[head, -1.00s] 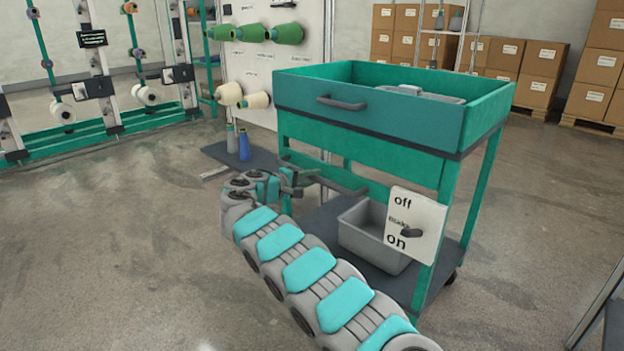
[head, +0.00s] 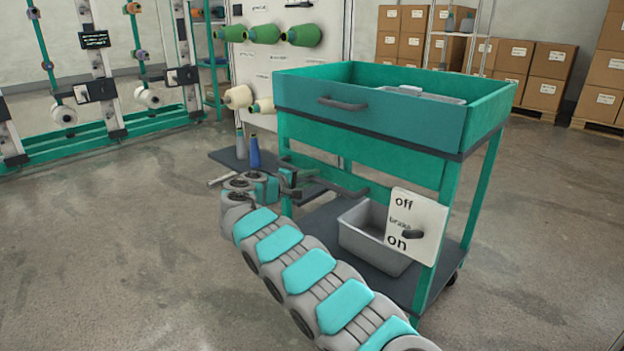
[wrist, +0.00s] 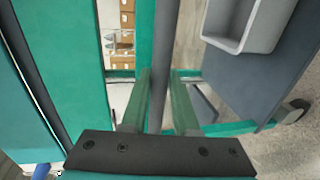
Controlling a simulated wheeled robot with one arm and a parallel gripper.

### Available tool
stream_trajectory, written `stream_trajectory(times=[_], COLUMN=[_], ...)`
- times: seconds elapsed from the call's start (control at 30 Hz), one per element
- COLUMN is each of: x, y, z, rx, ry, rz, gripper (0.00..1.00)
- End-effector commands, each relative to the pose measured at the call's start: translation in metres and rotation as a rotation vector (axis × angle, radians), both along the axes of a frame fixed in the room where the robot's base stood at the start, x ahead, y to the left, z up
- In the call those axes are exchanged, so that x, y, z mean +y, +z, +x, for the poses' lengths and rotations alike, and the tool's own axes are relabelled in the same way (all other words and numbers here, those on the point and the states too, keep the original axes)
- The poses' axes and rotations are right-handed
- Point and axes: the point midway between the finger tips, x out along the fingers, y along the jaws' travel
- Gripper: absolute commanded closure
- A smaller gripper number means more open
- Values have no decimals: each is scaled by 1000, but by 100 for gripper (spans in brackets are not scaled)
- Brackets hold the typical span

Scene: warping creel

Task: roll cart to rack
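The teal cart (head: 370,118) stands in front of me, with an open top tray and a dark lower shelf. A dark push bar (head: 342,188) sticks out low on its near side. My gripper (head: 292,180) is at this bar; in the wrist view the bar (wrist: 164,50) runs between my two green fingers (wrist: 162,100), which look closed against it. A white brake panel (head: 415,222) reads "off" and "on"; I cannot tell which its dark lever marks. The creel rack (head: 95,80), with posts, white spools and a teal base rail, stands at the left back.
A white panel (head: 295,75) with green and cream cones stands behind the cart. Boxes (head: 545,95) are stacked at the right back. A grey bin (head: 375,235) sits on the lower shelf. Floor at left is clear.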

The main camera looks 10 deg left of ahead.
Motion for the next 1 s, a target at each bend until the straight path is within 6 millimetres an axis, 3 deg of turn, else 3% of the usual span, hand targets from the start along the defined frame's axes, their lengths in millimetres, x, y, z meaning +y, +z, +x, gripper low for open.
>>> stream_trajectory(times=[0.03,0.2,0.57,1.0], x=[0,-1,3,42], y=[0,0,2,15], z=[0,0,-6,-54], rx=[0,0,0,-2], ry=[0,-3,-4,-3], rz=[0,0,-1,0], gripper=[65,46,45,45])
